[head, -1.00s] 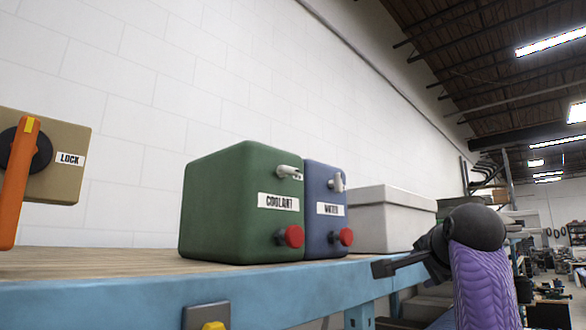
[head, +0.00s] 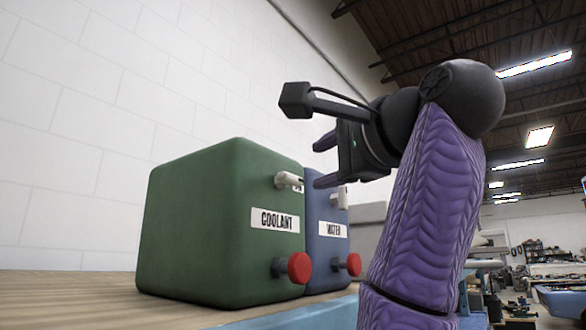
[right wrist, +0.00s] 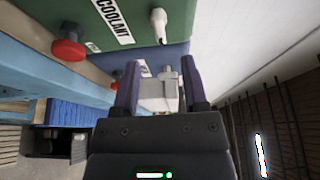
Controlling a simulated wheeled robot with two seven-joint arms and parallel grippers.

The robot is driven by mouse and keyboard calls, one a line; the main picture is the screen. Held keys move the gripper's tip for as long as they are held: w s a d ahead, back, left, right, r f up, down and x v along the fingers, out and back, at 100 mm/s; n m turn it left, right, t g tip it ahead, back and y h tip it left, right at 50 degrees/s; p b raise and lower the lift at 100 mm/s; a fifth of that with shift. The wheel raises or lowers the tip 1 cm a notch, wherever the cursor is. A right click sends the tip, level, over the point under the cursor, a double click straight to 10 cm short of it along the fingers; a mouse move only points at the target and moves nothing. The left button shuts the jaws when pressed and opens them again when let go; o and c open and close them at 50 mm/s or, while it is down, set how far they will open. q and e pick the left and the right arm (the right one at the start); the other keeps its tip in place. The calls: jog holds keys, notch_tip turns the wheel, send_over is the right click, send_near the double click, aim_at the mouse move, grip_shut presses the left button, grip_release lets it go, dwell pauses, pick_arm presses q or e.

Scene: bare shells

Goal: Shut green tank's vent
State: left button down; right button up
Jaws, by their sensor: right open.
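The green tank (head: 195,220), labelled COOLANT, stands on the bench. A small white lever fitting (head: 288,181) sticks out near the top of its front, with a red knob (head: 298,267) low down. In the right wrist view the green tank (right wrist: 85,8) is along the top, with its white lever (right wrist: 159,22) and red knob (right wrist: 68,50). My right gripper (head: 322,162) is open and empty, to the right of the green lever and apart from it, in front of the blue tank's upper part. The right wrist view shows its two fingers (right wrist: 162,82) spread. My left gripper is not in view.
The blue tank (head: 326,262), labelled WATER, stands right beside the green one, with its own white lever (head: 341,199) and red knob (head: 352,264). A grey box (head: 365,215) is behind my right arm. The wooden bench top (head: 70,290) is clear at left.

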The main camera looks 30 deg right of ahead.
aim_at(294, 178)
jog(key=w+p, duration=0.2)
jog(key=w, duration=0.4)
jog(key=shift+w, duration=0.5)
jog(key=shift+s, duration=0.2)
jog(key=shift+w+f, duration=0.1)
jog(key=shift+w, duration=0.1)
jog(key=c, duration=0.5)
grip_shut()
